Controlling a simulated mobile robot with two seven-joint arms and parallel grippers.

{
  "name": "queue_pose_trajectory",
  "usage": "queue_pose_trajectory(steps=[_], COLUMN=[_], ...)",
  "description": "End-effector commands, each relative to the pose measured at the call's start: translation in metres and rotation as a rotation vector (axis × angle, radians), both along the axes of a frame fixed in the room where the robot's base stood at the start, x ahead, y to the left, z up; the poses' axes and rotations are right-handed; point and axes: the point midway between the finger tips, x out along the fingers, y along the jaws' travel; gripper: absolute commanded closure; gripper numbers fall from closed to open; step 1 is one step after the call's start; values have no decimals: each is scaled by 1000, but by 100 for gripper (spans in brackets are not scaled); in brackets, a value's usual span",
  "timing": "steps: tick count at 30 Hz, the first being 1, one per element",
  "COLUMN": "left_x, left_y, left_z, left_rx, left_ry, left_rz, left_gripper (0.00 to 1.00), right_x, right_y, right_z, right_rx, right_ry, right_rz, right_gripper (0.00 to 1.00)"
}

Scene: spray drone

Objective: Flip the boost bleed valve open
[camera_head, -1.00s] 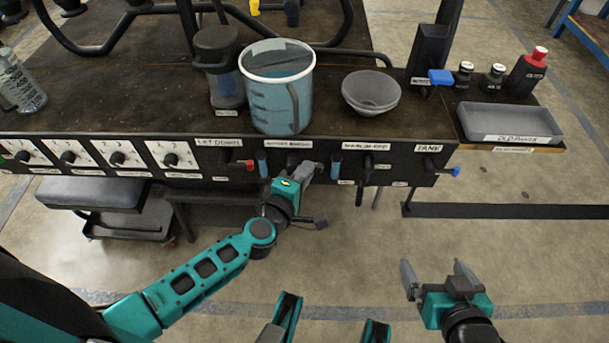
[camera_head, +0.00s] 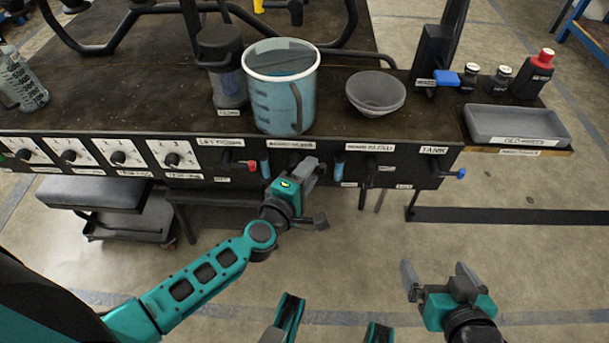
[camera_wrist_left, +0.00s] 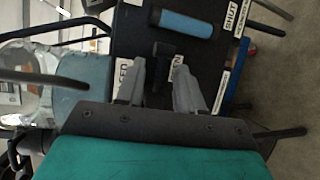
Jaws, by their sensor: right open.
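A dark front panel (camera_head: 225,160) carries several labelled valves, whose lettering is mostly too small to read surely. My left gripper (camera_head: 307,167) is in front of the panel below the bucket and hides the valve behind it. In the left wrist view, a black valve handle (camera_wrist_left: 165,62) lies ahead of and between the fingers of my left gripper (camera_wrist_left: 160,72). Gaps show beside it, and the fingers look open. White labels flank it, partly covered. Another black valve handle (camera_head: 372,172) is further right, under a label apparently ending in "BLEED". My right gripper (camera_head: 439,280) is open and empty, away from the panel.
A blue sight tube (camera_wrist_left: 186,23) is beside the handle. The bucket (camera_head: 275,100) and bowl (camera_head: 375,93) stand above on the bench. Floor in front is clear.

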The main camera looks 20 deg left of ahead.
Motion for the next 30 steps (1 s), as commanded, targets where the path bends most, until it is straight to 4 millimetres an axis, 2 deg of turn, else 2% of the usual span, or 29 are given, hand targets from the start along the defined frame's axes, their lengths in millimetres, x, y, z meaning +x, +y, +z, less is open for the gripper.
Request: queue_pose_trajectory(steps=[5, 15, 21, 25, 30], left_x=[-15, -85, -115, -124, -126], left_y=[3, 13, 18, 19, 20], left_z=[2, 15, 20, 22, 23], left_rx=[1, 1, 0, 0, -1], left_ry=[3, 4, 2, 1, 0], left_rz=[1, -2, -1, -2, -1], left_gripper=[63, 63, 63, 63, 63], right_x=[0, -1, -2, -2, -2], right_y=[0, -3, -5, -6, -6], right_z=[3, 7, 6, 5, 4], right_rx=[0, -8, -14, -14, -16], right_ry=[-1, -4, -2, -1, 1], right_rz=[0, -1, 0, -1, -2], right_gripper=[1, 1, 1, 1, 1])
